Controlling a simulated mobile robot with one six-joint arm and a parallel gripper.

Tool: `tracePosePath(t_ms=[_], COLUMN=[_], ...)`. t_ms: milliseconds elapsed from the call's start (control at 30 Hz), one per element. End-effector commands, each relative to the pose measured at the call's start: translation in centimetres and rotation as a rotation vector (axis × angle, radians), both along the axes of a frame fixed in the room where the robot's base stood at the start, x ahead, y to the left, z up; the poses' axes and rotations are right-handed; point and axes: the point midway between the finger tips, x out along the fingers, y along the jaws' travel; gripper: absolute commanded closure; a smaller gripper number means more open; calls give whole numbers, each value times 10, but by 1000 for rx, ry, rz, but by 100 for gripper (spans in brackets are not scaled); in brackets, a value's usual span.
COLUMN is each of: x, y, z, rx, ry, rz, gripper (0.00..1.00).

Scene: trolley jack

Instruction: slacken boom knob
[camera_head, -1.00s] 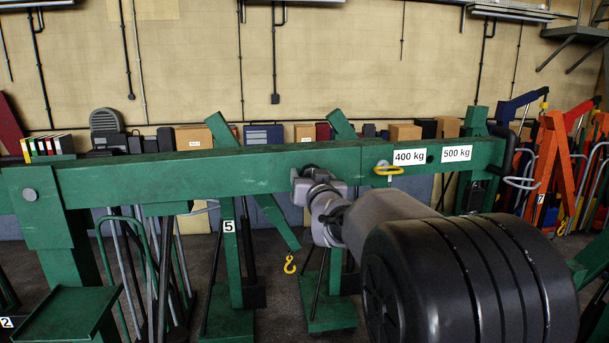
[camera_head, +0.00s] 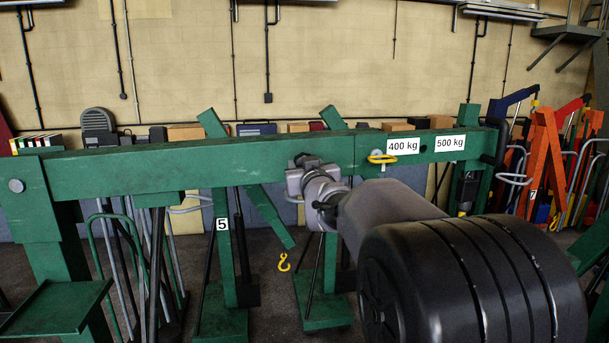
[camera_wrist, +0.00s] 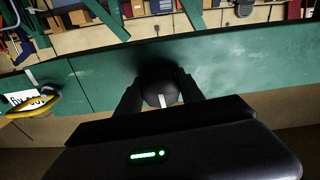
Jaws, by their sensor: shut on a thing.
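The boom is a long green beam (camera_head: 240,170) that runs across the head view, with 400 kg and 500 kg labels towards its right end. The boom knob (camera_wrist: 160,88) is round and black with a white mark, and sits against the green boom in the wrist view. My gripper (camera_wrist: 160,96) is shut on the knob, one dark finger on each side of it.
A yellow ring handle (camera_head: 382,158) sits on the boom just right of my wrist. Below the boom a yellow hook (camera_head: 284,262) hangs from another green crane. An orange crane (camera_head: 542,160) stands at the right. Shelved boxes and binders line the wall behind.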

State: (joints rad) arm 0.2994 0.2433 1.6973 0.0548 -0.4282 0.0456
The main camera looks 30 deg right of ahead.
Motion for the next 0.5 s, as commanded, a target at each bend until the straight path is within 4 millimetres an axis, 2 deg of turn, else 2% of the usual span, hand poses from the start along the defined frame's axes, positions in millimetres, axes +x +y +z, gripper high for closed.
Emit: tracePosePath(t_ms=[33,500], x=[0,0], y=[0,-1], z=[-6,-5], rx=[-38,-469], ry=[8,134], rz=[-1,-1], gripper=[96,95])
